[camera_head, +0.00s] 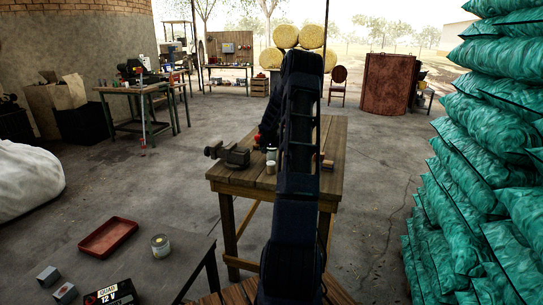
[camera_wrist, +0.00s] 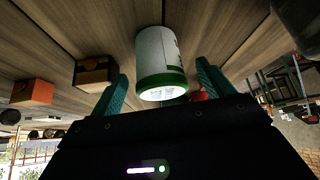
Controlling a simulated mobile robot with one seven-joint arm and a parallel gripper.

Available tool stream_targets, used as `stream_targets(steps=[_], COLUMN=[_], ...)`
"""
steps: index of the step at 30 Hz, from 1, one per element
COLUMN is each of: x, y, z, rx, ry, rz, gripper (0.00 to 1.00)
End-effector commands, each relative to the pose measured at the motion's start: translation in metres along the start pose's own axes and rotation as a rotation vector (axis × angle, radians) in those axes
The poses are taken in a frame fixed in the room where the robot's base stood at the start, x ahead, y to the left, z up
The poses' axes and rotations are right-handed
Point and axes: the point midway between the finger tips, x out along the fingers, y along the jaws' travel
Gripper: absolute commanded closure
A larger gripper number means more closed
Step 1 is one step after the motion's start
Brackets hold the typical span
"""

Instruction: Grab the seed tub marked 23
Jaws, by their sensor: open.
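In the wrist view a white tub with a green band (camera_wrist: 160,62) stands on the wooden planks. Dark print shows at its right edge, but I cannot read a number. My gripper (camera_wrist: 161,76) is open, with one teal finger on each side of the tub in the picture. I see no clear contact, and I cannot tell how deep the tub sits between the fingers. In the head view my arm hides the gripper and part of the wooden workbench (camera_head: 240,178). A small pale tub (camera_head: 270,168) shows there, left of my arm.
A vise (camera_head: 230,154) sits at the workbench's left end. A brown box (camera_wrist: 93,74), an orange box (camera_wrist: 32,92) and a red thing (camera_wrist: 199,96) are near the tub. Another tub (camera_head: 160,246) and a red tray (camera_head: 108,237) are on the front table. Green sacks (camera_head: 490,170) stand right.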

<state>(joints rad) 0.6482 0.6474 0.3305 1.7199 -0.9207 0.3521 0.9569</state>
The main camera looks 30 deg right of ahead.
Motion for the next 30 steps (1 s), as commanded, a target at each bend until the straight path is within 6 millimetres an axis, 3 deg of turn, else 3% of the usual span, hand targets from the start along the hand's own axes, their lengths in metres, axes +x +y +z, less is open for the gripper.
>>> stream_targets(steps=[6,17,25,30], x=[0.026,0.032,0.032,0.031], y=[0.001,0.001,0.001,0.001], z=[0.0,-0.001,-0.001,-0.001], rx=[0.0,0.001,0.0,0.0], ry=[-0.002,0.0,0.0,0.0], rz=[0.0,0.0,0.0,0.0], gripper=[0.2,0.2,0.7,0.7])
